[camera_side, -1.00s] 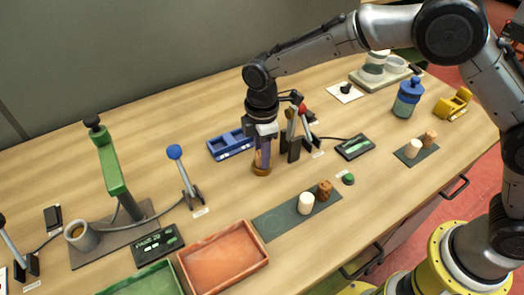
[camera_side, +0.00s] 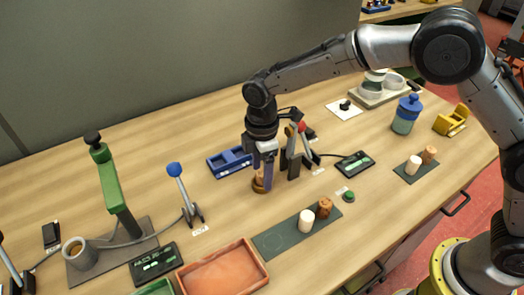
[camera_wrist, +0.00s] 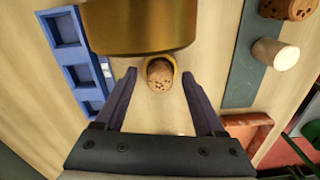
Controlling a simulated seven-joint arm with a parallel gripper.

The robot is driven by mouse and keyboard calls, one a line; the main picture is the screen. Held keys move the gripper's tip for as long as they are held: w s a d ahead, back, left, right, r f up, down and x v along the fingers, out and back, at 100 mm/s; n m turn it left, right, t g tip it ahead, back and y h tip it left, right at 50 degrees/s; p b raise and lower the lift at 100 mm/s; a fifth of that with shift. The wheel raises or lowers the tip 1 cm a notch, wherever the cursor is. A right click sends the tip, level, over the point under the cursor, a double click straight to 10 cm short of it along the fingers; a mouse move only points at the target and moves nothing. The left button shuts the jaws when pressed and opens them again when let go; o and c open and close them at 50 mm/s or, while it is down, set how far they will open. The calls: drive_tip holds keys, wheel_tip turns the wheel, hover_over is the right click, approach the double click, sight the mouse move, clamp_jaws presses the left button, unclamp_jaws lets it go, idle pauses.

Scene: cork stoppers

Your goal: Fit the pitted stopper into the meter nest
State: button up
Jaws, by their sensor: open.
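A brown pitted stopper (camera_wrist: 160,72) stands upright in the wrist view, its speckled top towards me. A yellowish ring, apparently the nest (camera_wrist: 174,66), shows at its edge; how deep the stopper sits in it cannot be told. My gripper (camera_wrist: 159,74) is open, with one purple finger on each side of the stopper, seemingly clear of it. In the side view my gripper (camera_side: 263,186) points down beside the clamp with the red-knobbed lever (camera_side: 302,127). The fingers partly hide the small brown base there (camera_side: 258,186).
A blue compartment tray (camera_side: 230,161) lies close behind my gripper. A dark mat (camera_side: 280,238) carries a white stopper (camera_side: 306,221) and another pitted stopper (camera_side: 324,208). A meter display (camera_side: 354,164) stands to the right, an orange tray (camera_side: 222,270) in front. A blue-knobbed lever (camera_side: 173,170) stands left.

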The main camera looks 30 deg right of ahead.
wheel_tip(320, 180, up, 13)
idle(0.3)
idle(0.4)
drive_tip(key=s+d+r+m+t, duration=0.2)
drive_tip(key=s+d+r, duration=0.1)
drive_tip(key=d+r, duration=0.75)
drive_tip(key=s+d+r+m+t, duration=0.2)
drive_tip(key=s+d+r+m, duration=0.2)
drive_tip(key=s+d, duration=0.35)
drive_tip(key=s+d+f+m, duration=0.2)
drive_tip(key=s+f+m, duration=0.3)
drive_tip(key=s, duration=0.3)
drive_tip(key=s+d+f+m+t, duration=0.1)
drive_tip(key=s+d+f+m, duration=0.2)
drive_tip(key=s+f+m, duration=0.2)
drive_tip(key=s, duration=0.3)
drive_tip(key=shift+s+d+f+t, duration=0.2)
drive_tip(key=shift+s+d+t, duration=0.05)
drive_tip(key=shift+s+t, duration=0.05)
